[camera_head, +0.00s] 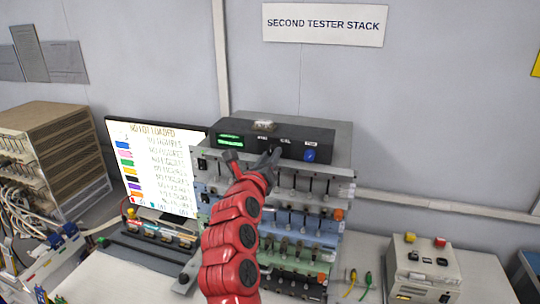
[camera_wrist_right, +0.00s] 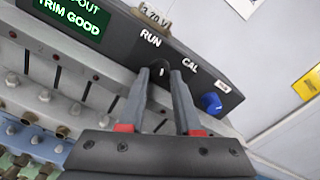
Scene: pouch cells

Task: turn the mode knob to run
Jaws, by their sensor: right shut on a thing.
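The black mode knob (camera_wrist_right: 160,72) is on the front of a dark control box (camera_head: 310,147), below and between the printed words RUN and CAL. A short pale mark shows on the knob; I cannot tell clearly which word it points to. My right gripper (camera_wrist_right: 161,76) is shut on the knob, with one finger on each side. In the head view the right gripper (camera_head: 271,155) reaches the box front and mostly hides the knob. My left gripper is not in view.
A blue knob (camera_wrist_right: 212,103) sits right of the mode knob. A green display (camera_wrist_right: 75,15) reads TRIM GOOD in the wrist view. Racks with several small levers (camera_head: 300,222) lie below the box. A screen (camera_head: 155,165) stands left; a box with buttons (camera_head: 425,268) stands right.

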